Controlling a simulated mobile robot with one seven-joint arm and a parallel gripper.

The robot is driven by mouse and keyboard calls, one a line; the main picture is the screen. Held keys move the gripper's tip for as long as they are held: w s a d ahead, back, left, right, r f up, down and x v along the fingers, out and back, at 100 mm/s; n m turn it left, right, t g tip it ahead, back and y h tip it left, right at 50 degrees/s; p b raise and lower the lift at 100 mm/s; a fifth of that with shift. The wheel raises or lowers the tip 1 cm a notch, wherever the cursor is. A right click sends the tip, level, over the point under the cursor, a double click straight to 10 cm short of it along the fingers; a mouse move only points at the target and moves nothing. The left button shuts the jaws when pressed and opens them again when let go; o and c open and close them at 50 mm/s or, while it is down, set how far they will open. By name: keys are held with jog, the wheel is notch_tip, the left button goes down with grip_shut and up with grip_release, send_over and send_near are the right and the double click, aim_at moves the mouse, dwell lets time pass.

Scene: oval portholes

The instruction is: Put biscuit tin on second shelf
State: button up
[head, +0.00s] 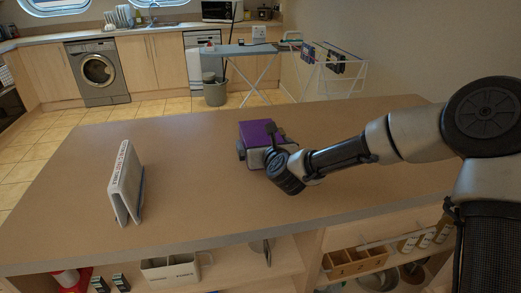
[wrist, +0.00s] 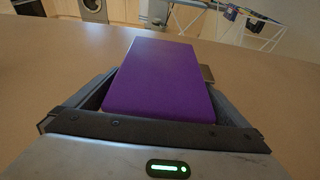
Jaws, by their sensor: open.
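A purple box-shaped tin (head: 258,133), which I take to be the biscuit tin, sits on the wooden countertop (head: 200,190). It also fills the middle of the wrist view (wrist: 160,80). My gripper (head: 256,153) is open at the tin, with a finger on either side of it. In the wrist view the fingers flank the tin; I cannot tell whether they touch it. Shelves (head: 300,266) show below the counter's front edge, partly cut off by the frame. I cannot tell which is the second shelf.
A white rack-like object (head: 126,184) stands on the counter at left. A white caddy (head: 170,268), a wooden compartment box (head: 354,262) and bottles (head: 425,239) occupy the shelves. The countertop between the rack and tin is clear.

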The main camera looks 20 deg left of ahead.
jog(key=x, duration=0.2)
jog(key=shift+w+a+f, duration=0.1)
jog(key=shift+w+a, duration=0.05)
jog(key=shift+w, duration=0.05)
jog(key=c, duration=1)
jog(key=shift+c, duration=0.9)
